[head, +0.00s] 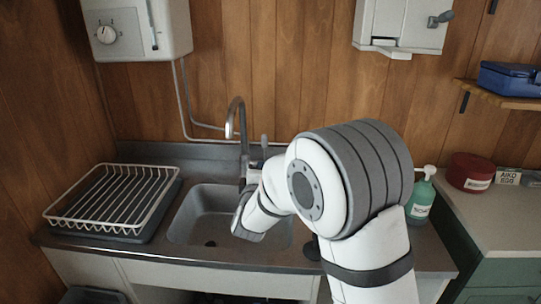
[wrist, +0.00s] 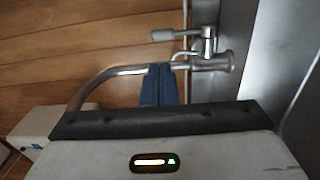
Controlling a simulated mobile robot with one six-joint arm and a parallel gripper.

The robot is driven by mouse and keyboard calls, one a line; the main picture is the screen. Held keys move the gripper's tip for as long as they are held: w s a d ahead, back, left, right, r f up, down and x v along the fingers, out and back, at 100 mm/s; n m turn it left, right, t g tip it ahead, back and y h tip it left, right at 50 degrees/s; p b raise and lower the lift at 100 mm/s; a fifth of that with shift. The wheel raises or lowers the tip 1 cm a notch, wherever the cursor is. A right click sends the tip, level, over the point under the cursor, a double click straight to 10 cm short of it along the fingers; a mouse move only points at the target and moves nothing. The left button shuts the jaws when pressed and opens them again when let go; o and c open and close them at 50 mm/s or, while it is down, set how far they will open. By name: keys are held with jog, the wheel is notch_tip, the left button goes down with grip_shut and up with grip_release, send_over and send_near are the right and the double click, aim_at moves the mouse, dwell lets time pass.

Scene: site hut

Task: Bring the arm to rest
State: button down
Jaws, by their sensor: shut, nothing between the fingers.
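My arm reaches over the sink, its white and grey links bent at a large round joint in the head view. My gripper shows in the wrist view as two dark blue fingers (wrist: 159,84) pressed together, with nothing between them. In the head view the wrist end of the arm is in front of the tap, above the sink basin (head: 190,217); the fingers cannot be made out there. The curved metal tap (head: 238,110) stands behind the wrist, and its spout (wrist: 98,83) appears beyond the fingers in the wrist view. I cannot tell the gap between them.
A dish rack (head: 108,200) stands left of the basin. A green pump bottle (head: 421,197) and a red round tin (head: 471,171) are on the right. A water heater (head: 135,28) and a dispenser (head: 402,25) hang on the wall. A blue case (head: 510,80) sits on a shelf.

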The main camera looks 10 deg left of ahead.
jog(key=s+d+r+m+g+y+p, duration=0.2)
jog(key=s+d+m+g, duration=0.6)
jog(key=d, duration=0.4)
jog(key=s+d+m+g+h, duration=0.1)
jog(key=s+d+m+g, duration=0.1)
jog(key=s, duration=0.6)
jog(key=s+d+f+m+g, duration=0.1)
jog(key=s+d+m+g, duration=0.2)
jog(key=s+d, duration=0.4)
jog(key=s+d+f+m+g+h+p, duration=0.1)
jog(key=s+d+m, duration=0.4)
jog(key=s, duration=0.5)
jog(key=shift+s+d+g+h, duration=0.2)
jog(key=shift+s+g+h, duration=0.15)
jog(key=shift+g, duration=0.55)
jog(key=c, duration=2.2)
grip_release()
